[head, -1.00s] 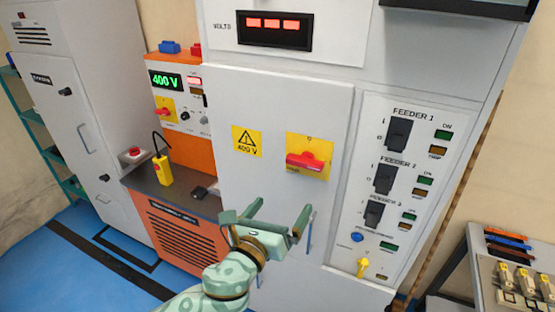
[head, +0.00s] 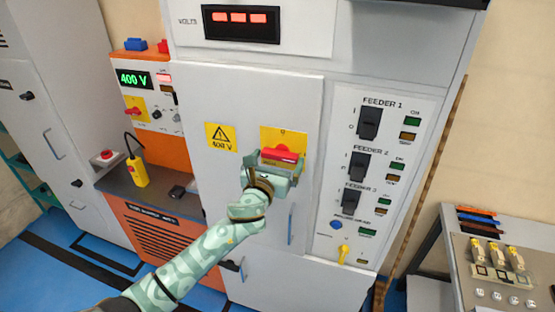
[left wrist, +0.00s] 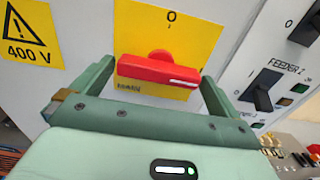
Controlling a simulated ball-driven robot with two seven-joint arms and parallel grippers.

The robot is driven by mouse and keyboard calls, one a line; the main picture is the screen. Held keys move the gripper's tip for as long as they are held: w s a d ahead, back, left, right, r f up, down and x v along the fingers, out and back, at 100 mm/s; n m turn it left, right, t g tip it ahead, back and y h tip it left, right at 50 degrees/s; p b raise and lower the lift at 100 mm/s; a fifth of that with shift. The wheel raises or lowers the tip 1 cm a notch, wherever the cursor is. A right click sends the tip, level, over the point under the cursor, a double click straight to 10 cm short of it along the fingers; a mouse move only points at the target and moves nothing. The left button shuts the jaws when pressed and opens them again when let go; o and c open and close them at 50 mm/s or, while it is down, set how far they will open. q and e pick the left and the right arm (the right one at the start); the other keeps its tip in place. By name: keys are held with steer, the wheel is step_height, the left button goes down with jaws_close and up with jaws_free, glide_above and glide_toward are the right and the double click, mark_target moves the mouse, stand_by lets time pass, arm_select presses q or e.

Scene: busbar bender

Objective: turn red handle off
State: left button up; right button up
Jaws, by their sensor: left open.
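The red handle (head: 280,154) is on a yellow plate (head: 292,136) on the grey cabinet door. It lies close to horizontal, with its right end slightly lower in the left wrist view (left wrist: 158,70). An "O" mark sits above it on the plate. My left gripper (head: 277,160) is open in front of the handle. In the left wrist view, its two fingers (left wrist: 155,78) stand at the left and right of the handle's ends. I cannot tell whether they touch it. My right gripper is not in view.
A 400 V warning label (head: 221,138) is left of the handle. The feeder switch panel (head: 340,190) is to the right, with a yellow knob (head: 344,251) low on it. An orange bench unit (head: 150,230) with a yellow pendant (head: 137,171) stands left. A side table (head: 450,240) is at far right.

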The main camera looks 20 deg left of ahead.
arm_select(q)
steer(key=shift+w, duration=0.4)
steer(key=c, duration=1.1)
